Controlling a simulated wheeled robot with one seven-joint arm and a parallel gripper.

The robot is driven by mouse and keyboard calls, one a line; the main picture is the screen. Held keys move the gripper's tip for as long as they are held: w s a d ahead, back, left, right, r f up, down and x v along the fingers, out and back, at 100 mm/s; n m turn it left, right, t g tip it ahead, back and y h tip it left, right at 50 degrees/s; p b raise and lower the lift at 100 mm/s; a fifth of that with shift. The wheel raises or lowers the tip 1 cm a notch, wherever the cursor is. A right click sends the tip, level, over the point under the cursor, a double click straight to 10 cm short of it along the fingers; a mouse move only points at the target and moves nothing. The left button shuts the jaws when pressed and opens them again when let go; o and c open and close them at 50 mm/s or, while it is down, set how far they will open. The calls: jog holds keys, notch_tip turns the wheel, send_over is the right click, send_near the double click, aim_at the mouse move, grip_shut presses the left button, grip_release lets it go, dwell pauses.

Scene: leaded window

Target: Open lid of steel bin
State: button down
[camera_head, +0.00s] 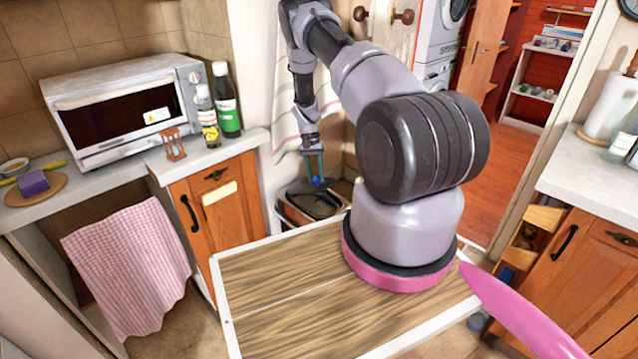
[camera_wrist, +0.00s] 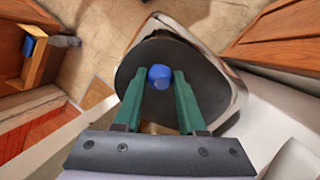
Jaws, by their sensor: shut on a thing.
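The steel bin (camera_head: 299,217) stands on the floor in the corner beyond my base, beside the wooden cabinet. Its dark lid (camera_head: 303,187) is raised at the back left of the rim, and part of the dark inside shows. The lid has a blue knob (camera_wrist: 159,77). My gripper (camera_head: 316,178) has green fingers and is shut on the blue knob from above; the wrist view shows the fingers (camera_wrist: 158,84) on either side of it. In the wrist view the dark lid (camera_wrist: 150,55) covers much of the bin, and the shiny steel rim (camera_wrist: 238,92) shows at right.
A wooden cabinet (camera_head: 222,215) with a counter stands left of the bin, holding bottles (camera_head: 224,105) and a toaster oven (camera_head: 125,105). A white wall is close behind the bin. My wood-topped base is in front. A doorway with reddish floor (camera_head: 505,180) opens at right.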

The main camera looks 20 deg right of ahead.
aim_at(312, 185)
jog(key=shift+w+a+r, duration=0.1)
jog(key=shift+w+r, duration=0.2)
jog(key=shift+c, duration=2.4)
grip_release()
jog(key=v, duration=0.7)
jog(key=shift+w+r, duration=0.15)
jog(key=shift+r, duration=0.05)
